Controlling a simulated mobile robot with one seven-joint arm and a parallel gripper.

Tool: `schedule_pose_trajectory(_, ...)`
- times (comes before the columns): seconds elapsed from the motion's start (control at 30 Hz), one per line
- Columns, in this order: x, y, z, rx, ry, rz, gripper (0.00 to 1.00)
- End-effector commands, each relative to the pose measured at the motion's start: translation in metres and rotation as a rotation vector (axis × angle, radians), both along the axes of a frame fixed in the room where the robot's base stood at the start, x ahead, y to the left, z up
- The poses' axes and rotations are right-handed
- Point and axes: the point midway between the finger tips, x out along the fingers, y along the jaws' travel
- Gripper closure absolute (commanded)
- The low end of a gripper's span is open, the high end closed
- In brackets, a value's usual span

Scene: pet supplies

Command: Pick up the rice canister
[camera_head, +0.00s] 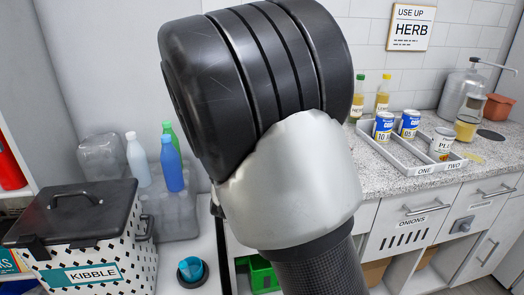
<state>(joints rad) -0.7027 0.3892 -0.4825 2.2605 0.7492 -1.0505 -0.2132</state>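I see nothing that I can read as a rice canister. A large link of my own arm fills the middle of the head view and hides much of the counter and wall behind it. My gripper is not in view, so its state and what it may hold do not show. Labelled containers stand on the speckled counter (385,183) at right: two blue-and-white cans (383,127) and a white container with a partly readable label (443,143).
A divided tray (424,170) marked ONE and TWO holds the cans. Bottles (382,95), a silver pump canister (462,90) and an orange pot (498,107) stand behind. At left are a lidded KIBBLE bin (90,274), a blue bottle (172,166) and a bowl with a blue item (192,271).

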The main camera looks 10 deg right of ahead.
Motion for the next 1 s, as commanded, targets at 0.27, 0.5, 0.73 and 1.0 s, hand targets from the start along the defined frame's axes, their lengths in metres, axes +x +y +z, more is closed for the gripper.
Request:
schedule_pose_trajectory(0.27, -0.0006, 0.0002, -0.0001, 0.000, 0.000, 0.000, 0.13)
schedule_pose_trajectory(0.5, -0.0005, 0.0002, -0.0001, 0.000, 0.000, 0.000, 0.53)
schedule_pose_trajectory(0.73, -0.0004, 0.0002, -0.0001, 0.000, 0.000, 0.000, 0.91)
schedule_pose_trajectory(1.0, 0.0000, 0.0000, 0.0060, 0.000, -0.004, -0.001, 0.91)
